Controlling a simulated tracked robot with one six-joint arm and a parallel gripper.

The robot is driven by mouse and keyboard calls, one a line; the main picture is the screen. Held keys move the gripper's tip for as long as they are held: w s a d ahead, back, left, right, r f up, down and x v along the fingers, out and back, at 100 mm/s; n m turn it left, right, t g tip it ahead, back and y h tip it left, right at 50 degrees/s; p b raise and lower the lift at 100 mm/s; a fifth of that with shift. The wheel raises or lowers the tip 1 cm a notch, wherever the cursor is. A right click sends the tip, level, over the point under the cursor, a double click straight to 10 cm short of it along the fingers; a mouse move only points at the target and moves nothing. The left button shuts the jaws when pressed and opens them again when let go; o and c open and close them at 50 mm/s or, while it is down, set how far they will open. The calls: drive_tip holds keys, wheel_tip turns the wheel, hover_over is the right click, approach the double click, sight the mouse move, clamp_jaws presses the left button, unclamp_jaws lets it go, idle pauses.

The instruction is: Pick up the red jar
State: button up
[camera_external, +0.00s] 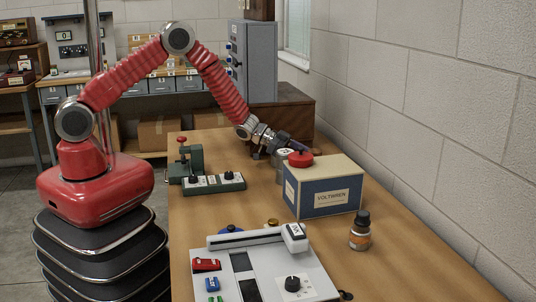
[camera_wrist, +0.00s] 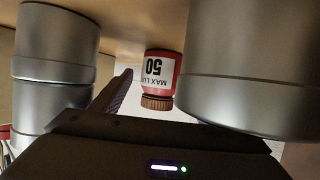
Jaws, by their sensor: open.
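The red jar (camera_wrist: 160,77) shows in the wrist view near the middle, upside down in the picture, with a brown ribbed cap and a white label reading "50". It sits between two large metal cans, apart from my gripper. My gripper (camera_external: 287,144) is open and empty in the outside view, low over the table behind the blue and cream box. In the wrist view one dark finger points toward the left side of the jar; the other finger is not clear. I cannot make out the jar in the outside view.
Metal cans flank the jar in the wrist view, left (camera_wrist: 55,65) and right (camera_wrist: 245,75). The blue and cream box (camera_external: 325,192) with a red round piece (camera_external: 300,158), a brown bottle (camera_external: 360,231) and a grey device (camera_external: 265,265) stand nearer. A wall bounds the right.

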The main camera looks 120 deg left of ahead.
drive_tip(key=shift+c, duration=0.5)
drive_tip(key=c, duration=1.1)
drive_tip(key=shift+r, duration=0.15)
wheel_tip(320, 180, up, 10)
drive_tip(key=shift+f, duration=0.1)
